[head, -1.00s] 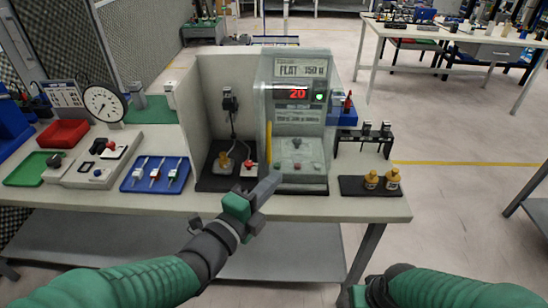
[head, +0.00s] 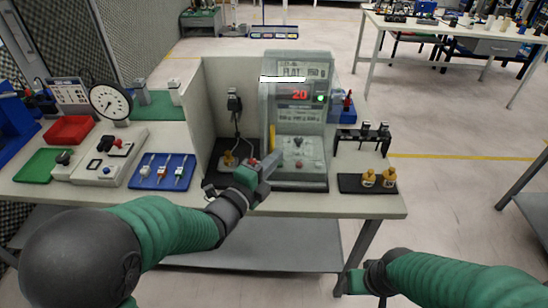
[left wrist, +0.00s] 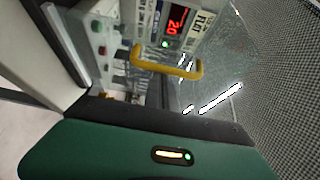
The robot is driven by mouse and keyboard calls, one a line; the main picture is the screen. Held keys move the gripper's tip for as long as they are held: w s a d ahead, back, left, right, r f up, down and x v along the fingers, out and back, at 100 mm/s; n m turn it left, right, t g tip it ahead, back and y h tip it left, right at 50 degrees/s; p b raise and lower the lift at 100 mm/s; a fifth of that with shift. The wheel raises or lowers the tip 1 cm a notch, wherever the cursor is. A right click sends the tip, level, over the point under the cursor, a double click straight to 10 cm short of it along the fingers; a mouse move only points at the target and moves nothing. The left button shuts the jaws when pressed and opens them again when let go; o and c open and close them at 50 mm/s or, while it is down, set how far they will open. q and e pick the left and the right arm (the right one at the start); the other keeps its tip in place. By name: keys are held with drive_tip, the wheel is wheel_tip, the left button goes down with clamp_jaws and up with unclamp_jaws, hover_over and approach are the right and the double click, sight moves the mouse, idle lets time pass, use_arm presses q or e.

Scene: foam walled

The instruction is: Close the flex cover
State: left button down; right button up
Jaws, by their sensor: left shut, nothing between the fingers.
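The flex cover (head: 283,79) is a clear panel in front of the grey tester (head: 302,178) with the red "20" display. Its yellow upright handle (head: 271,138) is at the panel's left side. In the left wrist view the handle (left wrist: 167,63) crosses in front of the tester, and the clear panel (left wrist: 225,50) extends to its right. How far the cover stands open I cannot tell. My left gripper (head: 264,171) is shut and empty, just below the handle in the head view; contact is unclear. My right gripper (head: 366,278) is low in front of the table, its fingers unclear.
A beige partition (head: 194,110) stands left of the tester, around a black-based fixture (head: 222,178). Left are a blue tray of tools (head: 135,182), a dial gauge (head: 109,101) and a red bin (head: 70,130). Right is a black mat (head: 350,183) with brass weights.

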use_arm(q)
drive_tip(key=shift+d, duration=0.15)
drive_tip(key=a+b, duration=0.3)
drive_tip(key=a, duration=1.5)
drive_tip(key=shift+a+b, duration=0.3)
drive_tip(key=shift+a, duration=0.1)
drive_tip(key=shift+w, duration=0.1)
